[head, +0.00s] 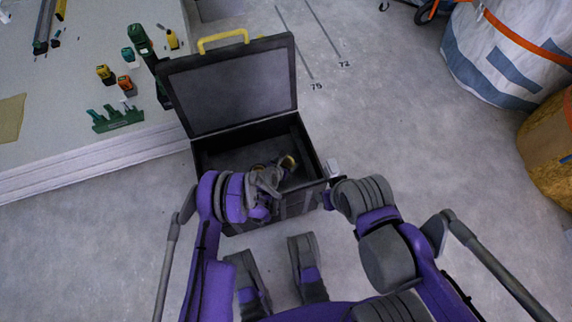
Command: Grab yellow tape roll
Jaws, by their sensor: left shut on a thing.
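My left gripper (282,168) reaches over the front wall into the toolbox and is shut on the tape roll. The gripper and wrist hide part of the roll. My right arm's wrist is by the toolbox's front right corner.
The toolbox lid (235,85) stands open at the back, with a yellow handle (222,41). A pale platform (80,110) at the left carries several tools. A white bag (490,55) stands at the upper right. The grey floor right of the toolbox is clear.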

